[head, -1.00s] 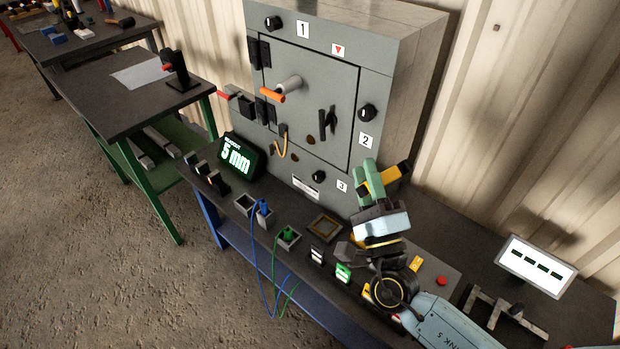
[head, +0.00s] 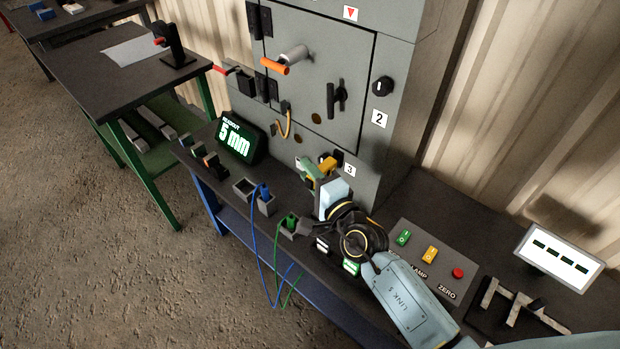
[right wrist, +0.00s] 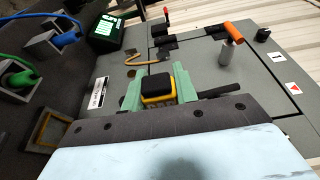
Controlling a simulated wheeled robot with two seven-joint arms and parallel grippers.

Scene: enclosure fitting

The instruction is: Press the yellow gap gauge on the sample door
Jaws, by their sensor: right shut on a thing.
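My right gripper (head: 318,172) has green fingers and is shut on the yellow gap gauge (head: 328,165). It is in front of the lower part of the grey cabinet, left of the label 3 and below the door. In the right wrist view the gauge (right wrist: 158,97) sits between the two green fingers, with a black block on top. The sample door (head: 345,65) is a grey panel on the cabinet, with an orange-tipped handle (head: 275,67) and a black latch (head: 336,98); it looks shut. Whether the gauge touches anything is unclear. My left gripper is not in view.
A display (head: 240,140) reading 5 mm stands on the bench left of the cabinet. Blue (head: 264,192) and green (head: 290,222) plugs with trailing cables sit in front. A button panel (head: 430,262) and a white screen (head: 560,257) are at the right.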

